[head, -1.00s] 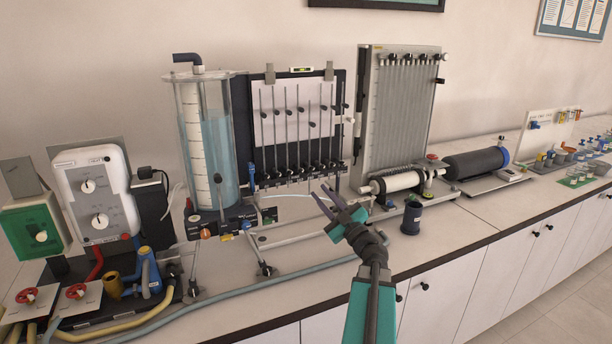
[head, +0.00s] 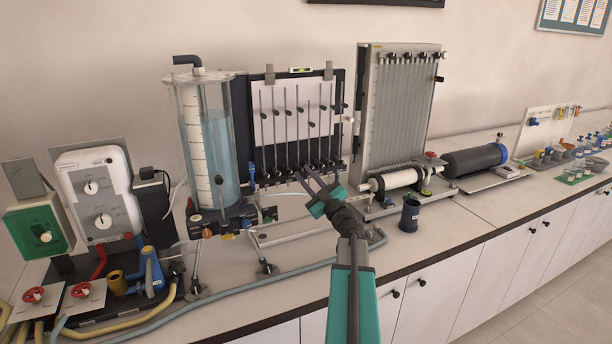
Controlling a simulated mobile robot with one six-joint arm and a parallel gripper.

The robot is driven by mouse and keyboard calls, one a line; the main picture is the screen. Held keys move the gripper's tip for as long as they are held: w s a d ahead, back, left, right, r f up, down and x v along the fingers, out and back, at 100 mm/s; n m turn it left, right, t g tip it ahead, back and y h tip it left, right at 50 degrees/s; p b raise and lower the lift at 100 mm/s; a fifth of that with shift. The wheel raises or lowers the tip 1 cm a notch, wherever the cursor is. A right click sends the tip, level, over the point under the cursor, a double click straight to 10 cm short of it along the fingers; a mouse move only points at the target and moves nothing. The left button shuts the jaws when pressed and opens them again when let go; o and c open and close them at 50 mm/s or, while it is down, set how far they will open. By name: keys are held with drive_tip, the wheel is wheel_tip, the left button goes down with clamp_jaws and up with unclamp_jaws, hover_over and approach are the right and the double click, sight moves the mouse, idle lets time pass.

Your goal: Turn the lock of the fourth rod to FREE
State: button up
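The manometer board (head: 340,135) is a dark upright panel with a white sheet and a row of thin vertical rods with small dark knobs. Counting from the left, the fourth rod (head: 298,125) is near the middle of the row. A row of small locks sits along the board's bottom edge; the fourth one is around the fingertips, too small to read and partly hidden. My gripper (head: 305,171) is open, with its two fingers apart and pointing at the lower middle of the row. I cannot tell whether it touches a lock. I see nothing between the fingers.
A water cylinder (head: 210,140) stands left of the board. A ribbed grey panel (head: 400,110) and a roller (head: 400,178) stand at its right, with a dark cup (head: 410,215) in front. A hose (head: 230,305) runs along the bench front.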

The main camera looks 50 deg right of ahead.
clamp_jaws()
drive_tip(key=shift+d, duration=0.1)
drive_tip(key=shift+n, duration=0.5)
drive_tip(key=n+y, duration=0.1)
drive_tip(key=n, duration=0.1)
drive_tip(key=n+y+b, duration=0.1)
drive_tip(key=n, duration=0.2)
drive_tip(key=shift+s+d+r+g, duration=0.1)
drive_tip(key=shift+r+g, duration=0.05)
drive_tip(key=shift+g, duration=0.25)
drive_tip(key=n+y, duration=0.1)
drive_tip(key=n, duration=0.1)
drive_tip(key=n+g, duration=0.1)
drive_tip(key=n, duration=0.1)
drive_tip(key=shift+r+n+y+b, duration=0.2)
drive_tip(key=shift+n+y+b, duration=0.1)
drive_tip(key=shift+n+y, duration=0.1)
drive_tip(key=shift+g, duration=0.3)
unclamp_jaws()
